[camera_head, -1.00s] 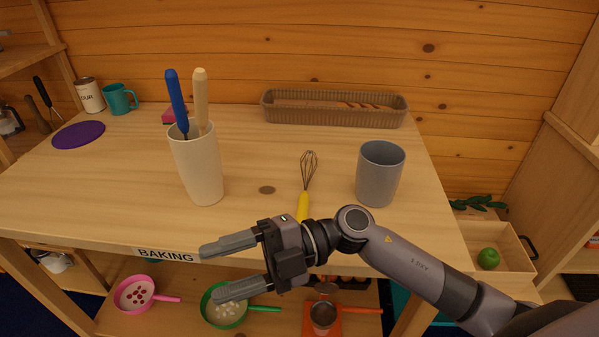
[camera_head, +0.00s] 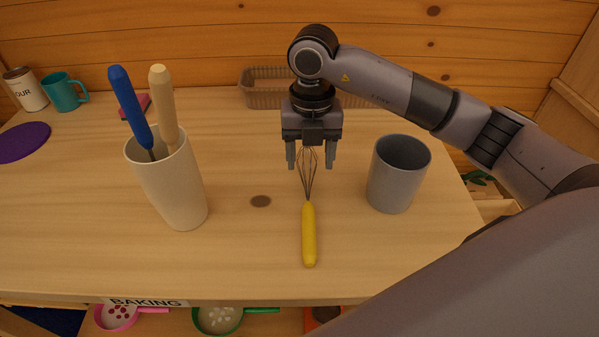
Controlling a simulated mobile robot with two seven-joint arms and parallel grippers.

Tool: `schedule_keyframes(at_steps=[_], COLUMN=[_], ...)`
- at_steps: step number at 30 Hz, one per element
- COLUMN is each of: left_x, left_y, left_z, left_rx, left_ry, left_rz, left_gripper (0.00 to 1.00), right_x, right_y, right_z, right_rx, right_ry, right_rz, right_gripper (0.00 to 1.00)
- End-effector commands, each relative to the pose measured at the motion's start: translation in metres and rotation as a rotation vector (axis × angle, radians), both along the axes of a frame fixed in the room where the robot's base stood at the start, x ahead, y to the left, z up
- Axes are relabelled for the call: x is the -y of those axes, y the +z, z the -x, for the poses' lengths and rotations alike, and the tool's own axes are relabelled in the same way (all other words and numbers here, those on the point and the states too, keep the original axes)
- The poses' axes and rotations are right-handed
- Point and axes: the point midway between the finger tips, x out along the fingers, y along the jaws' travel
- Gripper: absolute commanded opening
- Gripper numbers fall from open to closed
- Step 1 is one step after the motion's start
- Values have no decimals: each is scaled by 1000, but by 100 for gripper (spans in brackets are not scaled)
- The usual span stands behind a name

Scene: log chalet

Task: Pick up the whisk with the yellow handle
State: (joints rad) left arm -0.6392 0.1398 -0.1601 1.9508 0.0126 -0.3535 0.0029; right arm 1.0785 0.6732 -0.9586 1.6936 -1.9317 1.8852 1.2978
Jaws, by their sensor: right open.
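The whisk with the yellow handle (camera_head: 309,236) lies on the wooden table, handle toward me and wire loops pointing away. My right gripper (camera_head: 311,164) points down with its two fingers apart, one on each side of the wire loops in the picture. It is open and empty. I cannot tell how high the fingertips are above the table. The far end of the wire loops is hidden behind the gripper. My left gripper is not in view.
A cream holder (camera_head: 172,187) with a blue-handled and a pale-handled tool stands left of the whisk. A grey cup (camera_head: 397,174) stands close on the right. A brown basket (camera_head: 262,88) is at the back, partly hidden by my arm. The table between holder and whisk is clear.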

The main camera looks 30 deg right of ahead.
Motion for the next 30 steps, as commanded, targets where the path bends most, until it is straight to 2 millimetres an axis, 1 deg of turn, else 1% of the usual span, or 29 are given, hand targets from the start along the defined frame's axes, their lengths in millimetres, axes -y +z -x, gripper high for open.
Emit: schedule_keyframes(at_steps=[8,12,15,18,24,26,27,29,30], left_x=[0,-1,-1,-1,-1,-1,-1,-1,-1], left_y=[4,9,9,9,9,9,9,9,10], left_z=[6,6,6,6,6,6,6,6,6], left_rx=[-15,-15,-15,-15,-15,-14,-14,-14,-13], left_ry=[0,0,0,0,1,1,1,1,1], left_rz=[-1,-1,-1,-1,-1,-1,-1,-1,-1], left_gripper=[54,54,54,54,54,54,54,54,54], right_x=[0,-1,-1,-1,-1,-1,-1,-1,-1], right_y=[-30,-52,-64,-69,-69,-69,-69,-69,-69], right_z=[-3,-7,-7,-7,-7,-7,-7,-7,-7], right_rx=[-4,-5,-4,-1,0,0,0,0,0], right_ry=[-1,1,1,2,2,2,2,2,2], right_rz=[0,0,-1,-2,-1,-1,-1,-1,-1], right_gripper=[60,60,60,60,60,41,28,8,0])
